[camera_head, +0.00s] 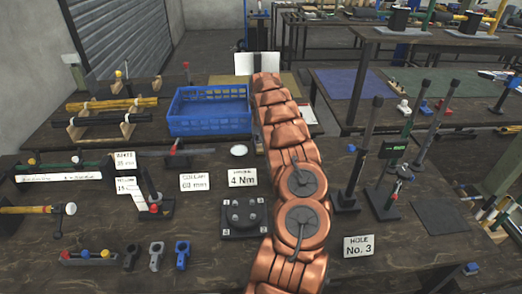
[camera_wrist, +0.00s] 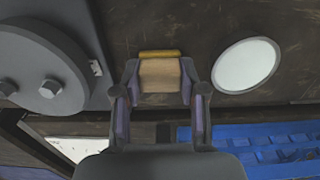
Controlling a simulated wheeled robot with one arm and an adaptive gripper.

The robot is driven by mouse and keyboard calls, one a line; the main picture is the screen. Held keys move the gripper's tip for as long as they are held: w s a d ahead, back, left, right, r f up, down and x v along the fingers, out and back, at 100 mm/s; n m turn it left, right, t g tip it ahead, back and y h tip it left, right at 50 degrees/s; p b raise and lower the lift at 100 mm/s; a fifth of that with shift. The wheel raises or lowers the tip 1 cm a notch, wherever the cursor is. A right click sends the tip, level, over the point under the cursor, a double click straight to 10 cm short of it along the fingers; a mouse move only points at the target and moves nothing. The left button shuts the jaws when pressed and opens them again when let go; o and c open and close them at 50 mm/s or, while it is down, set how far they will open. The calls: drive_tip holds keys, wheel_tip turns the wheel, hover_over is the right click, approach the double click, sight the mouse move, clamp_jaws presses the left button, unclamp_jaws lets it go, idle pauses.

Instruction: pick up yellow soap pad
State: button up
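A small tan block with a yellow strip along its upper edge (camera_wrist: 160,75) shows in the wrist view and looks like the yellow soap pad. My gripper (camera_wrist: 160,82) has its two fingertips on either side of this pad, close to its left and right edges. The fingers are apart by about the pad's width. I cannot tell whether they press on it or leave a thin gap. In the head view my copper-coloured arm reaches away over the table and hides the pad and gripper.
A white round disc (camera_wrist: 247,65) lies right of the pad. A grey round fixture (camera_wrist: 45,65) stands to the left. A blue crate (camera_head: 209,125) stands beside my arm, left of it.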

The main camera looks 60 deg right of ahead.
sight(261, 145)
drive_tip(key=c, duration=0.4)
drive_tip(key=shift+r, duration=0.1)
drive_tip(key=shift+c, duration=0.2)
wheel_tip(261, 145, up, 9)
drive_tip(key=b, duration=0.2)
drive_tip(key=shift+w+b, duration=0.1)
drive_tip(key=shift+b, duration=0.3)
drive_tip(key=shift+r, duration=0.4)
